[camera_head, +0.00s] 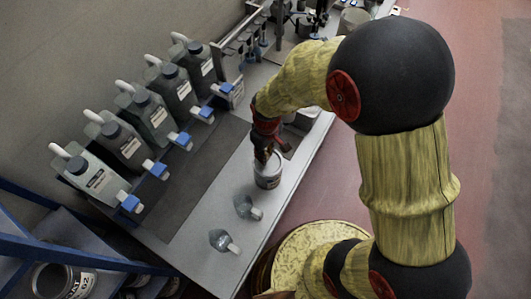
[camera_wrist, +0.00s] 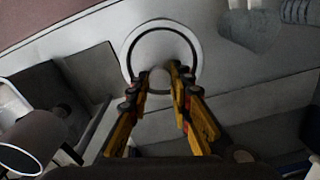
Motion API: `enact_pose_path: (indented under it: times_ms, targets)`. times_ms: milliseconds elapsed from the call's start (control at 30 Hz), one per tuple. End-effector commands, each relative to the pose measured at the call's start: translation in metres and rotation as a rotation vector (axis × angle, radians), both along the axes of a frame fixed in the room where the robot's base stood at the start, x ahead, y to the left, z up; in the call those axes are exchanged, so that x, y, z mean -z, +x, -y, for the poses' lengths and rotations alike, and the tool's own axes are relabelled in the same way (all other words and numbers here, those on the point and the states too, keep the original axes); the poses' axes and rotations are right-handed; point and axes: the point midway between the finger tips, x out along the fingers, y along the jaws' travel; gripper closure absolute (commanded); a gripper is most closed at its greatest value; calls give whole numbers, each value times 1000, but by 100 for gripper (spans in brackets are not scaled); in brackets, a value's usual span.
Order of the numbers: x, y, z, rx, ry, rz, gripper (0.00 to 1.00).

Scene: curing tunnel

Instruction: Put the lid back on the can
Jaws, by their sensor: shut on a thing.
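The can (camera_head: 267,181) is a short, pale cylinder with a dark-printed label, standing upright near the right edge of the grey bench. My gripper (camera_head: 264,153) points down right over its top. In the wrist view, the two fingers of my gripper (camera_wrist: 163,79) close on a small pale round part, which looks like the knob of the lid (camera_wrist: 162,44). The lid shows as a pale disc with a dark ring, over the can's top. My fingers hide part of it, and I cannot tell whether the lid is seated on the rim or just above it.
Several grey jugs with blue taps (camera_head: 147,117) line the wall side. A blue shelf frame (camera_head: 75,257) stands at lower left. A metal rack (camera_head: 262,35) is at the back.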

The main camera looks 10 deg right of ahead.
Motion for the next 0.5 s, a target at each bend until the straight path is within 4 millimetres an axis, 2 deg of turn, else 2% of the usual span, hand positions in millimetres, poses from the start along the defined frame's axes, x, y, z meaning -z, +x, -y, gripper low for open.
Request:
enact_pose_path:
  times_ms: [333, 367, 500]
  targets:
    - [0, 0, 0, 0, 0, 0, 98]
    - [0, 0, 0, 0, 0, 0, 78]
    - [0, 0, 0, 0, 0, 0, 70]
